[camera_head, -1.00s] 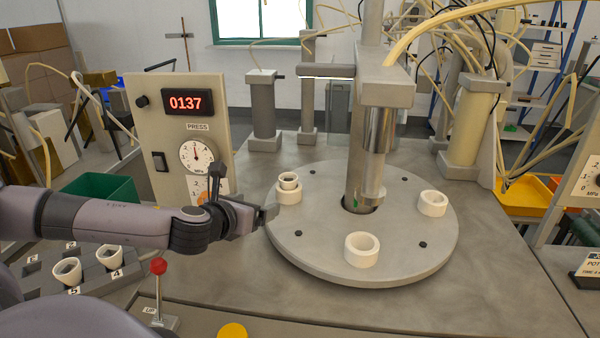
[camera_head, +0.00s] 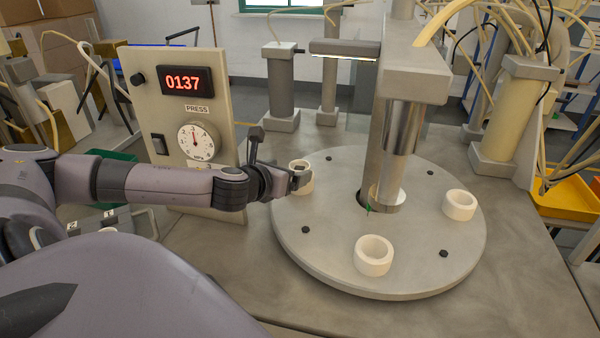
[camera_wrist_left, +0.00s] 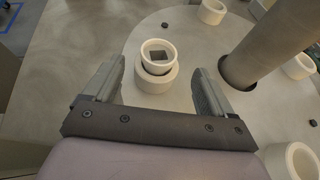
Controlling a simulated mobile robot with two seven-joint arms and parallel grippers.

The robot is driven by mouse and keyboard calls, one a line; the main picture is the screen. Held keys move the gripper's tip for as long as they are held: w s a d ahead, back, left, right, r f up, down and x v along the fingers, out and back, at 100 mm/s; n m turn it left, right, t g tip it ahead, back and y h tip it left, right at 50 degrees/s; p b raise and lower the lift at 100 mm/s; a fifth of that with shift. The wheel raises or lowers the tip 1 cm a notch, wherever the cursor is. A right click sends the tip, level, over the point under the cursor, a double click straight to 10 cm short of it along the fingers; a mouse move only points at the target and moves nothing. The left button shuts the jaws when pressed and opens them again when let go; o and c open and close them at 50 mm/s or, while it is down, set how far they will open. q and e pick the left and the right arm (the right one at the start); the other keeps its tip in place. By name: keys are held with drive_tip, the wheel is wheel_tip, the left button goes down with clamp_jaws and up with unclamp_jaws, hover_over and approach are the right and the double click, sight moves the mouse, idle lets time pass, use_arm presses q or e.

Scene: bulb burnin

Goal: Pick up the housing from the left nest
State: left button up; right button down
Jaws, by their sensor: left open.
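The left nest is a white ring on the round grey turntable (camera_head: 330,270); in the left wrist view the nest (camera_wrist_left: 154,84) holds the housing (camera_wrist_left: 147,54). The housing is a smaller whitish cup with a dark square opening, standing upright in the ring. My left gripper (camera_wrist_left: 160,76) is open, with one finger on each side of the housing and nest and visible gaps to both. In the head view my left gripper (camera_head: 300,178) covers much of the left nest and housing. My right gripper is not in view.
Other white nests stand at the turntable's front (camera_head: 374,256) and right (camera_head: 460,206); they look empty. The press column (camera_head: 388,150) rises from the turntable right of the gripper. A panel (camera_head: 180,120) with a red 0137 display and dial stands behind my left arm.

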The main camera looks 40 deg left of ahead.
sight(302, 166)
use_arm(q)
drive_tip(key=shift+p+x, duration=0.3)
drive_tip(key=shift+x, duration=2.15)
drive_tip(key=shift+f, duration=0.15)
drive_tip(key=c, duration=1.1)
